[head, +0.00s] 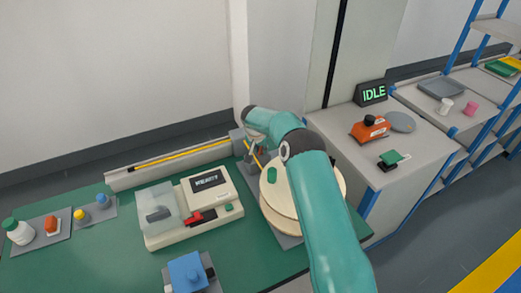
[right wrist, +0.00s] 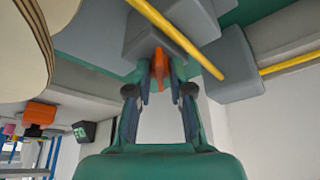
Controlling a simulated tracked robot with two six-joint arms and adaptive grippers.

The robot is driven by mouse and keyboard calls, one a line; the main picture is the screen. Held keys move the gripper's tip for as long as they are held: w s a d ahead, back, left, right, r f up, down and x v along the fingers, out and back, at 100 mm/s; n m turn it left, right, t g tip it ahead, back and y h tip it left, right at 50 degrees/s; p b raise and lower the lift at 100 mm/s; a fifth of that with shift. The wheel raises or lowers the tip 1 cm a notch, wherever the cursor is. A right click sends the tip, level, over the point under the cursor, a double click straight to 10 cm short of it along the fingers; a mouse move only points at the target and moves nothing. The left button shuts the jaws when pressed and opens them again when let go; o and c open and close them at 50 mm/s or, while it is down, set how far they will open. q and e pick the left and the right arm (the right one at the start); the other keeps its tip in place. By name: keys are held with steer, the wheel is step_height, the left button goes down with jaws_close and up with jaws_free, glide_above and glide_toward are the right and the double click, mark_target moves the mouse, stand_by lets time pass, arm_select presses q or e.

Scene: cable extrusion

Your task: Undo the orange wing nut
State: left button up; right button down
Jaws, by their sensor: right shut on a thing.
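The orange wing nut (right wrist: 158,66) shows in the right wrist view, on the underside or face of a grey block (right wrist: 150,38). My right gripper (right wrist: 159,76) is shut on it, with one dark finger on each side. In the head view my right arm reaches to the grey block at the end of the cable trough, and the wing nut is hidden there. A yellow cable (right wrist: 178,38) passes close by the block and the fingers. My left gripper is not in view.
A wooden spool (head: 274,205) with a green knob stands close to my right arm. A machine (head: 210,188) with a lit display and clear cover is left of it. The trough (head: 170,164) runs along the back of the green table. An IDLE sign (head: 373,93) stands on the right cabinet.

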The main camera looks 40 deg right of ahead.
steer(key=shift+f+n+t+b, duration=0.15)
steer(key=shift+n+t+b, duration=0.25)
steer(key=shift+n+b, duration=0.65)
steer(key=shift+n+y+b, duration=0.4)
steer(key=shift+n+b, duration=0.2)
steer(key=shift+n, duration=0.05)
steer(key=shift+d+n+t, duration=0.1)
steer(key=shift+n+t, duration=0.3)
steer(key=shift+n, duration=0.4)
steer(key=shift+s+r+n+t+y+b, duration=0.15)
steer(key=shift+n+y, duration=0.25)
steer(key=shift+n, duration=0.4)
steer(key=shift+w+r+n+t+y+b, duration=0.15)
steer(key=shift+n+y+b, duration=0.2)
steer(key=shift+n, duration=0.45)
steer(key=shift+s+f, duration=0.1)
steer(key=c, duration=1.1)
jaws_free()
steer(key=shift+o, duration=0.2)
